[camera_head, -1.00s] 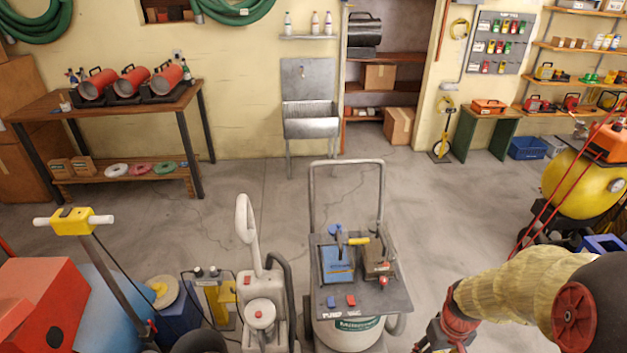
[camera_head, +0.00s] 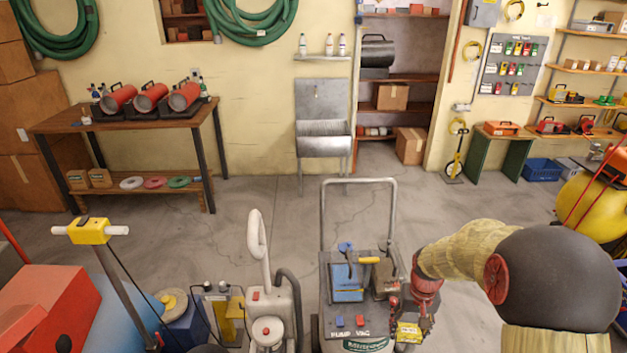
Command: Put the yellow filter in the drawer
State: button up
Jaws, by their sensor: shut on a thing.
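My gripper (camera_head: 410,322) hangs at the lower right, just right of the grey cart's top. It is shut on a small yellow block with a pale label (camera_head: 408,333), which I take to be the yellow filter. The block is held in the air, beside the cart's right edge in the picture. Its lower side and the exact finger contact are too small to make out. I cannot make out any drawer for certain in this view.
A workbench (camera_head: 130,116) stands at the back left. The floor behind the cart is open.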

jog(key=w+a+f+n, duration=0.1)
jog(key=w+a+f, duration=0.1)
jog(key=a, duration=0.6)
jog(key=shift+f+n, duration=0.4)
jog(key=shift+f, duration=0.45)
